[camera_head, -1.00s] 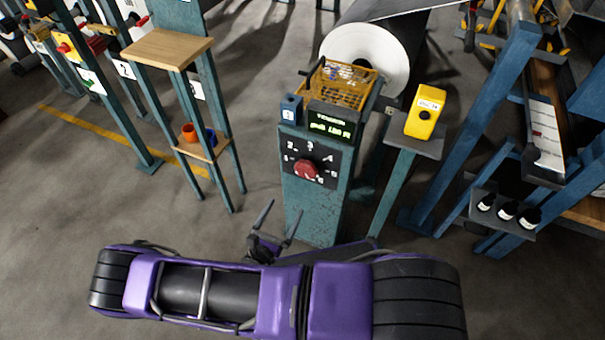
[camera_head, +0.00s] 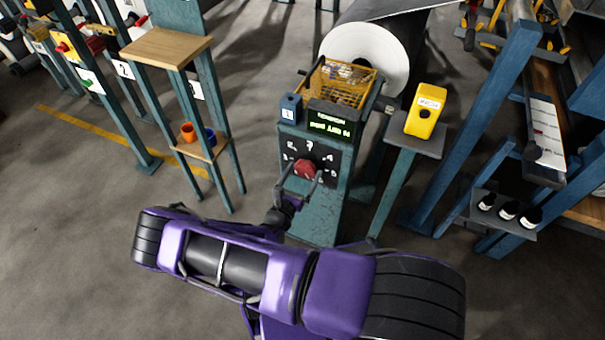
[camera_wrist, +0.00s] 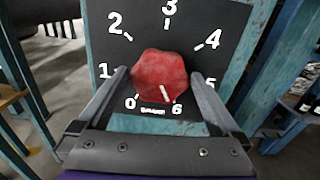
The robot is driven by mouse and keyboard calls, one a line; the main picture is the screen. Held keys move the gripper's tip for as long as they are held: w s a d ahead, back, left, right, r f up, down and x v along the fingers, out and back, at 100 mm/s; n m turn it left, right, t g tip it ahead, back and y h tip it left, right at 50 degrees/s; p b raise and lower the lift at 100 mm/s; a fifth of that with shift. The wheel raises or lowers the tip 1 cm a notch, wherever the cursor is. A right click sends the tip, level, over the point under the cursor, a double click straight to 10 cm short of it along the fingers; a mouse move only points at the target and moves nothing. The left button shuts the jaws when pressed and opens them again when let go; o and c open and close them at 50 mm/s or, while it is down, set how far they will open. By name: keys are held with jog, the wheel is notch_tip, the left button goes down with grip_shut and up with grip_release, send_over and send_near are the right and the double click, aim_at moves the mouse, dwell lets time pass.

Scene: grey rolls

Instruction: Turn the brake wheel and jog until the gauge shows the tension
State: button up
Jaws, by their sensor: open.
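The red brake wheel (camera_head: 305,168) is on the black dial plate of the teal post. In the wrist view the wheel (camera_wrist: 160,75) has a white mark pointing down, just left of the 6. My gripper (camera_head: 300,183) is open, its fingers on either side of the wheel's lower part; in the wrist view the gripper (camera_wrist: 160,84) flanks the wheel. I cannot tell if the fingers touch it. The tension gauge (camera_head: 332,124) has a lit green readout, too small to read surely. A blue box (camera_head: 290,107) beside it may be the jog control.
A yellow device (camera_head: 425,112) sits on a stand to the right. A yellow mesh guard (camera_head: 342,85) and a large white-ended roll (camera_head: 368,58) are behind the post. A wooden-topped stand (camera_head: 166,48) is to the left, with cups on its lower shelf.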

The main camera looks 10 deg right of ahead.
jog(key=c, duration=1.1)
jog(key=shift+n, duration=0.3)
jog(key=n, duration=0.4)
jog(key=shift+a+f+n+b, duration=0.1)
jog(key=shift+n+b, duration=0.2)
jog(key=shift+b, duration=0.05)
jog(key=n, duration=0.4)
jog(key=shift+n+b, duration=0.3)
jog(key=shift+b, duration=0.1)
jog(key=n+b, duration=0.1)
jog(key=n, duration=0.4)
jog(key=shift+a+f, duration=0.1)
jog(key=shift+f, duration=0.05)
jog(key=shift+n, duration=2.3)
